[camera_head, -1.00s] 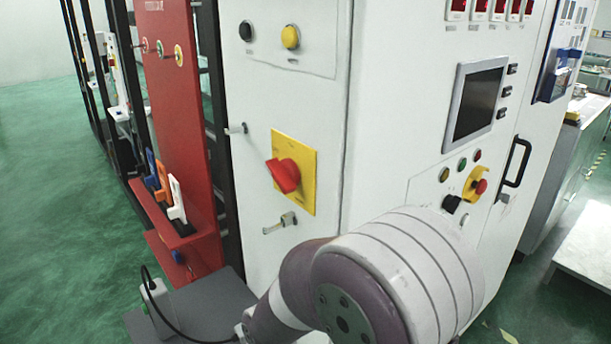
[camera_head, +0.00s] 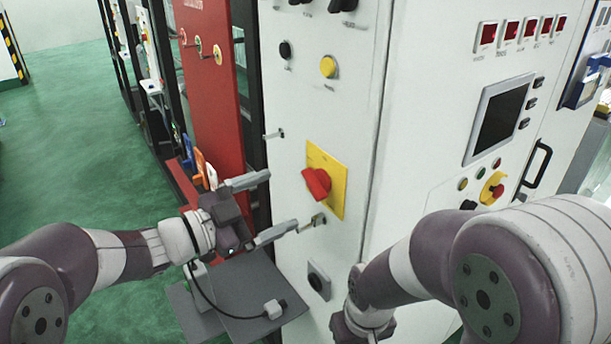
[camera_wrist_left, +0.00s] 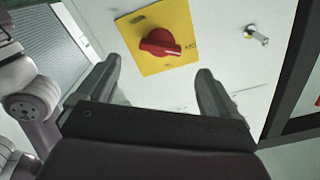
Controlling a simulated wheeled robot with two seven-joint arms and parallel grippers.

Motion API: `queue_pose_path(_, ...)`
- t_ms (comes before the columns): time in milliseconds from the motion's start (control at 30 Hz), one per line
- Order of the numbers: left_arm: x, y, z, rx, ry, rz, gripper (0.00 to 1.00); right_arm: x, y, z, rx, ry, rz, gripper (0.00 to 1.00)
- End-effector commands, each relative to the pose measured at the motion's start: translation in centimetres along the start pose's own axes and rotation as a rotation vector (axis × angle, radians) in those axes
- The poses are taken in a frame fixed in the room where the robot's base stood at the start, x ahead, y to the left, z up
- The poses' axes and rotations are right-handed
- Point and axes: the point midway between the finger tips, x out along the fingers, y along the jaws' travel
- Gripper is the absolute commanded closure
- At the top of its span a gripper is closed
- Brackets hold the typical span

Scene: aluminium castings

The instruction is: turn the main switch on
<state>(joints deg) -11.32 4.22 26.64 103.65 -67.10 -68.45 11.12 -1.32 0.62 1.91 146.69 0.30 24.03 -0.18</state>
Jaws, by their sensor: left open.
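The main switch is a red rotary knob (camera_head: 317,183) on a yellow plate (camera_head: 336,166), on the side of the white cabinet. In the left wrist view the red knob (camera_wrist_left: 161,43) sits on its yellow plate beyond the fingers, roughly between them. My left gripper (camera_head: 262,208) is open and empty, left of the knob and a little below it, apart from it. Its two fingers also show in the left wrist view (camera_wrist_left: 158,90). My right arm comes in at the lower right; its gripper is out of the picture.
A metal key-like handle (camera_head: 312,222) sticks out just below the yellow plate. A yellow button (camera_head: 328,67) and black knob are above. A red panel (camera_head: 213,95) with coloured tags stands left. A grey shelf (camera_head: 235,300) with a cable lies below my left gripper.

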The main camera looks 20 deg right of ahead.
Motion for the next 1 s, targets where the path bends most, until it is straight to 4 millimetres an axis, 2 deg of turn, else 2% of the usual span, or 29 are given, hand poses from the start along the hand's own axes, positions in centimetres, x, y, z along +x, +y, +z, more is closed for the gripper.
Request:
queue_pose_path(33,1.4,-0.2,-0.5,-0.001,0.001,0.005,0.06,-1.1,0.0,-0.1,0.0,0.0,0.0,0.57)
queue_pose_path(100,3.2,-0.1,-0.5,-0.002,0.0,0.004,0.06,-1.7,0.0,-0.2,0.0,0.0,0.0,0.57)
queue_pose_path(300,6.7,-0.2,-0.2,0.001,-0.001,-0.001,0.06,-2.8,0.0,-0.3,0.0,0.0,0.0,0.57)
queue_pose_path(433,7.5,-0.1,0.0,0.001,-0.002,-0.003,0.06,-3.0,0.0,-0.4,0.0,0.0,0.0,0.57)
queue_pose_path(667,7.6,-0.1,0.1,0.001,-0.003,-0.004,0.06,-2.9,0.0,-0.3,0.0,0.0,0.0,0.57)
queue_pose_path(833,7.5,-0.1,0.0,0.001,-0.003,-0.004,0.58,-2.9,0.0,-0.4,0.0,0.0,0.0,0.57)
queue_pose_path(867,7.5,-0.1,0.0,0.001,-0.002,-0.003,0.63,-2.9,0.0,-0.4,0.0,0.0,0.0,0.57)
queue_pose_path(1000,7.5,-0.1,0.1,0.003,-0.002,-0.003,0.62,-2.8,0.0,-0.3,0.0,0.0,0.0,0.57)
